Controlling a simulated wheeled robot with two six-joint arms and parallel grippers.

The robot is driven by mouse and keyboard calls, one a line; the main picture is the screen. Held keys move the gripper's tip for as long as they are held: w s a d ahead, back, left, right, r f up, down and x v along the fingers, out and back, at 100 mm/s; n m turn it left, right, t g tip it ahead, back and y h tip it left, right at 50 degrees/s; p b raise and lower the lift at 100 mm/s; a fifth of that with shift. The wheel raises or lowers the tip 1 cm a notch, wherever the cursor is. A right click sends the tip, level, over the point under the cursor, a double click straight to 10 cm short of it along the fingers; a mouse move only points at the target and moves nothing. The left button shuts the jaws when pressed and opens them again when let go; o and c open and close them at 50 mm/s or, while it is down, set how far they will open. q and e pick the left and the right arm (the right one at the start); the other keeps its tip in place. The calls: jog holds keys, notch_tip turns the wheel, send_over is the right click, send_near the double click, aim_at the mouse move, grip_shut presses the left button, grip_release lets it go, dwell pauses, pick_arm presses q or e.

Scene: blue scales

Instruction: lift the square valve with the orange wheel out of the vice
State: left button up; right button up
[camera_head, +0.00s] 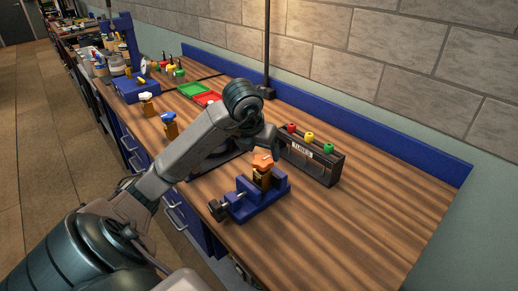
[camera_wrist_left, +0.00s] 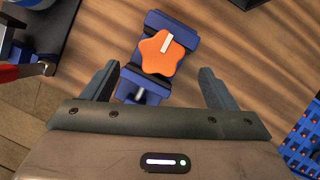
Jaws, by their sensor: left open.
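The valve with the orange wheel (camera_head: 263,160) stands upright in the blue vice (camera_head: 262,204) near the front of the wooden bench. In the left wrist view its orange star-shaped wheel (camera_wrist_left: 158,58) is seen from above and hides most of the valve body. The vice (camera_wrist_left: 157,20) shows around it. My left gripper (camera_head: 266,143) is just above and behind the wheel in the head view. In the left wrist view its two fingers (camera_wrist_left: 160,72) are wide apart, one to each side of the wheel, with clear gaps. Nothing is held. My right gripper is not seen.
A dark rack (camera_head: 318,166) with red, yellow and green knobs stands close behind the vice. A blue-topped valve (camera_head: 170,126) and a white-topped one (camera_head: 147,104) stand to the left. Red (camera_head: 207,98) and green (camera_head: 194,89) trays lie farther back. The bench's right side is clear.

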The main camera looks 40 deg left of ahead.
aim_at(261, 161)
pick_arm(q)
jog(key=b+x, duration=0.2)
jog(key=x, duration=0.1)
jog(key=shift+d+f, duration=0.1)
jog(key=shift+f, duration=0.3)
jog(key=x, duration=0.4)
jog(key=shift+w+p, duration=0.2)
jog(key=shift+p, duration=0.2)
jog(key=shift+w+f, duration=0.15)
jog(key=shift+f, duration=0.35)
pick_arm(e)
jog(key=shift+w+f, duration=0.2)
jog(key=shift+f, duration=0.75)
pick_arm(q)
jog(key=c, duration=1.4)
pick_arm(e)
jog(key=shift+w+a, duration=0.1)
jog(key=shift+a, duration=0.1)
pick_arm(q)
jog(key=shift+s+r, duration=0.2)
jog(key=shift+s, duration=0.05)
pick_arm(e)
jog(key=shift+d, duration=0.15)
pick_arm(q)
jog(key=shift+r, duration=0.1)
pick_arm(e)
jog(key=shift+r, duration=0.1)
